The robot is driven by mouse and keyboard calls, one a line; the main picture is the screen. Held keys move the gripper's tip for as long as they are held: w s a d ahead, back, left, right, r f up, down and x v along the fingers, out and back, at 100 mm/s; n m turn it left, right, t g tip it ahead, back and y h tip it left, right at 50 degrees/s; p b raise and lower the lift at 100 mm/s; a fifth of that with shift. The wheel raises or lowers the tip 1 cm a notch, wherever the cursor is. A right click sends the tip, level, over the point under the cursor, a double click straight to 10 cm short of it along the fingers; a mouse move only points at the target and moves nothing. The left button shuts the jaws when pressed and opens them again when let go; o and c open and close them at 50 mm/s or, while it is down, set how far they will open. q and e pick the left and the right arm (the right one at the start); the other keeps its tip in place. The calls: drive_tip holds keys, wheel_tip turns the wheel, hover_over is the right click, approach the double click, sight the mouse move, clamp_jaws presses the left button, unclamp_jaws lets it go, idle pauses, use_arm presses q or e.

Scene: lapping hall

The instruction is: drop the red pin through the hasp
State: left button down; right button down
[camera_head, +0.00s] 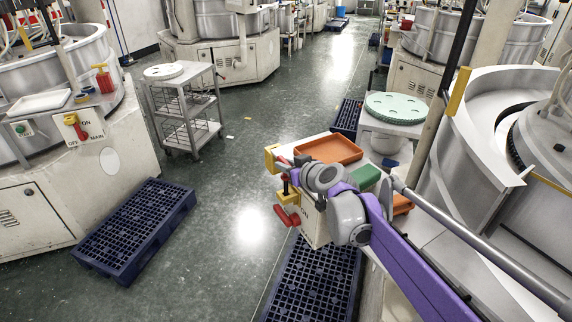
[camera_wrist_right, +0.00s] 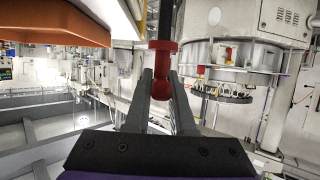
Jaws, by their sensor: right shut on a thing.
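My right gripper (camera_head: 287,171) is over the front left corner of the bench at centre right. It is shut on the red pin (camera_wrist_right: 161,88). In the right wrist view the pin shows a round red head between the fingertips (camera_wrist_right: 160,85), a red collar and a dark shaft running to the top edge. In the head view its red part is small and partly hidden by the gripper. The yellow hasp (camera_head: 293,199) with a red handle (camera_head: 288,217) is on the bench's side, just below the gripper. I cannot tell whether the shaft touches it. My left gripper is not in view.
An orange tray (camera_head: 330,149) and a green block (camera_head: 366,175) lie close to my right wrist. Dark blue pallets (camera_head: 135,228) stand on the floor. Another red and yellow switch (camera_head: 75,126) is on the left machine. The aisle floor (camera_head: 215,215) is clear.

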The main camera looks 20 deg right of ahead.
sight(287, 182)
drive_tip(key=shift+w, duration=0.1)
idle(0.3)
drive_tip(key=shift+p, duration=0.45)
idle(0.4)
drive_tip(key=shift+f+b, duration=0.85)
drive_tip(key=shift+f, duration=2.15)
drive_tip(key=c, duration=0.7)
unclamp_jaws()
drive_tip(key=v, duration=1)
drive_tip(key=shift+s+d+r+p, duration=0.1)
drive_tip(key=shift+s+r+p, duration=0.1)
drive_tip(key=shift+s+p, duration=0.2)
